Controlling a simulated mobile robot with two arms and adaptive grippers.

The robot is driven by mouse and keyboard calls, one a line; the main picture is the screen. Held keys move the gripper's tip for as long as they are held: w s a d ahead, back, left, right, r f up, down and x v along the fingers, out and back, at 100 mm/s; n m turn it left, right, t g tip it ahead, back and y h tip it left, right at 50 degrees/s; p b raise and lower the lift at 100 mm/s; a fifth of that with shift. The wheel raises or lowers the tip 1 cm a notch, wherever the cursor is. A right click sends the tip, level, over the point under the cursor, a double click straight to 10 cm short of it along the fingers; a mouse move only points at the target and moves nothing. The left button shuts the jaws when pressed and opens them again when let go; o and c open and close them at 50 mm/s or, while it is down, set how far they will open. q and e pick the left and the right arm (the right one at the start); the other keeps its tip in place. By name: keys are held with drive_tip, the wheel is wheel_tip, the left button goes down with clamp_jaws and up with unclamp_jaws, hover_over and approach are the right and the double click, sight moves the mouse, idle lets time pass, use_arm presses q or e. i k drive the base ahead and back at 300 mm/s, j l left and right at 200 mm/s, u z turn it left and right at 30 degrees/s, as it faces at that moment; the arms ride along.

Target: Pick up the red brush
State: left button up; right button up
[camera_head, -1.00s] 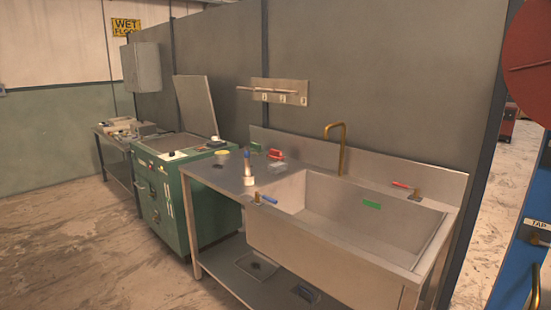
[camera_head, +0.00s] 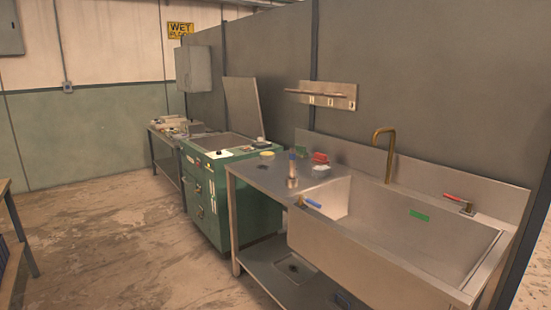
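A small red object (camera_head: 320,158), which looks like the red brush, lies on the steel counter (camera_head: 262,178) behind the left end of the sink (camera_head: 400,235). It is too small to make out its bristles. A pale grey block (camera_head: 321,171) sits just in front of it. A red-handled tap or tool (camera_head: 457,199) lies on the sink's back ledge at the right. Neither of my grippers is in view.
A green block (camera_head: 419,215) shows in the sink. A brass faucet (camera_head: 388,155) rises behind it. A green cabinet (camera_head: 215,195) stands left. The floor (camera_head: 120,250) in front is clear.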

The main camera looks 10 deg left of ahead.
sight(319, 160)
drive_tip(key=i+j, duration=0.25)
drive_tip(key=j, duration=0.15)
drive_tip(key=i+j, duration=0.25)
drive_tip(key=j, duration=0.15)
drive_tip(key=i+j, duration=0.25)
drive_tip(key=j, duration=0.15)
drive_tip(key=i+j, duration=0.25)
drive_tip(key=j, duration=0.2)
drive_tip(key=i+j+z, duration=0.1)
drive_tip(key=i+j, duration=0.15)
drive_tip(key=j, duration=0.15)
